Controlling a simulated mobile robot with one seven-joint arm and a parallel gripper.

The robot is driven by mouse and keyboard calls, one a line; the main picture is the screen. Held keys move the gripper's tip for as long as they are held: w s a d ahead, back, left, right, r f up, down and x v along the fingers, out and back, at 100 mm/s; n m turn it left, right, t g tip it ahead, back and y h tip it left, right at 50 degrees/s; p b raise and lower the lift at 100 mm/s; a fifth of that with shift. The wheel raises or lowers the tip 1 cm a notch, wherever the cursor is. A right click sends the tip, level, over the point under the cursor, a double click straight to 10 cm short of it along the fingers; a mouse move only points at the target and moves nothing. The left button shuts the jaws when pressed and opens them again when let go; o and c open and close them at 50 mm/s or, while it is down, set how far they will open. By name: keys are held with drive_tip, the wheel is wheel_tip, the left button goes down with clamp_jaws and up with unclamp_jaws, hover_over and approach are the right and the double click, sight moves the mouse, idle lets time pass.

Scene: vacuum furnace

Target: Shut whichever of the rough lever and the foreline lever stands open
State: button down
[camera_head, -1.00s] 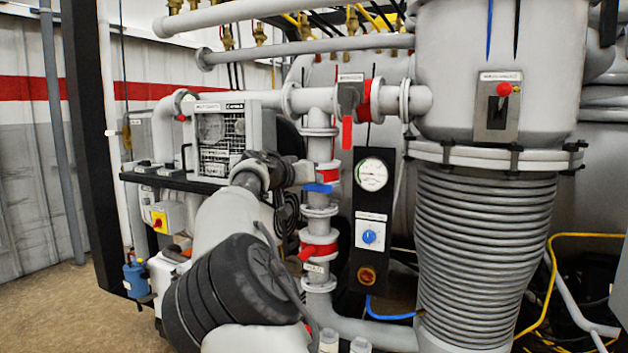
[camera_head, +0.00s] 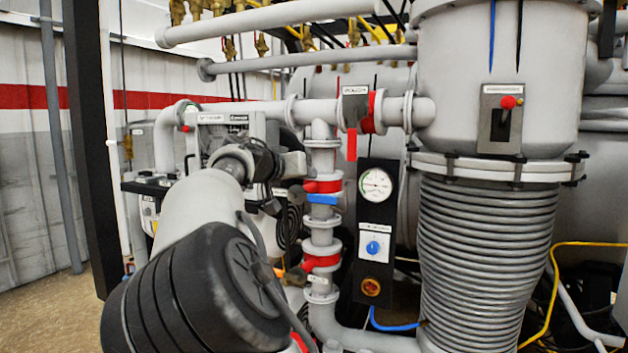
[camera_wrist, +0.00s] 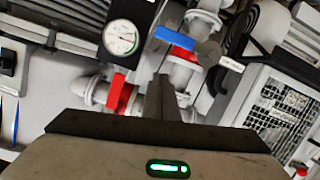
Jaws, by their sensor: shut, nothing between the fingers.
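The rough lever (camera_head: 351,144) is red and hangs straight down, across its horizontal pipe, below a dark labelled plate. It also shows in the wrist view (camera_wrist: 119,92). A blue lever (camera_head: 323,199) lies level across the vertical pipe below; it also shows in the wrist view (camera_wrist: 172,38). Lower on that pipe, a red-banded valve, apparently the foreline one, has a lever (camera_head: 296,274) pointing left and slightly down, its end partly near my arm. Its small label is unreadable. My gripper (camera_wrist: 160,82) is shut and empty, beside the rough lever in the wrist view, apparently apart from it.
A round gauge (camera_head: 375,185) and a blue knob (camera_head: 373,247) sit on a black panel right of the pipe. A large ribbed column (camera_head: 485,250) stands further right. A grilled box (camera_wrist: 285,105) is close at the right of the wrist view.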

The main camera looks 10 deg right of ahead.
drive_tip(key=shift+v, duration=1.45)
drive_tip(key=shift+d, duration=0.1)
